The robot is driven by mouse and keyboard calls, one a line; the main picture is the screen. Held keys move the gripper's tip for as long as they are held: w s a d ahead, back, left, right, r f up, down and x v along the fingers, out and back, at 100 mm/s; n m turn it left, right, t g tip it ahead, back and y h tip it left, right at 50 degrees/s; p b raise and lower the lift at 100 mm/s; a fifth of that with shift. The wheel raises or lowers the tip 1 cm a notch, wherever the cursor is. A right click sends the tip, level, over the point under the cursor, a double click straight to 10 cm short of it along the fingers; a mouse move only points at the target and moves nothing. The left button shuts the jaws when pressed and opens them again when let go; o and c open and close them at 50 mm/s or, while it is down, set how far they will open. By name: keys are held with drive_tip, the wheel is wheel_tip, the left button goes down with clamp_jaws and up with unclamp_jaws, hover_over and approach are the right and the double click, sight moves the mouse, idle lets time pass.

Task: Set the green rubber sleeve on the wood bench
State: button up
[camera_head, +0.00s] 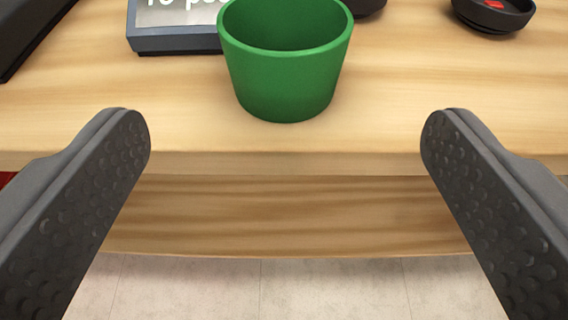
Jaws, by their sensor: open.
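The green rubber sleeve (285,85) is a hollow, tapered cup shape, wider at the top. It stands upright on the wood bench (200,135), close to the front edge, and its upper rim nearly reaches the top of the picture. My gripper (286,135) is open and empty. Its two dark, dimpled fingers are wide apart, one on each side in the lower picture. The sleeve is beyond the fingertips, between them in the picture and touching neither.
A dark-framed sign (175,40) with partly cut-off text stands behind the sleeve at left. A black round dish (492,14) with something red in it sits at the upper right. A dark object (22,35) fills the upper left corner. Light floor tiles show below the bench.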

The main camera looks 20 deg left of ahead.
drive_tip(key=shift+s+b, duration=0.3)
drive_tip(key=shift+b, duration=0.2)
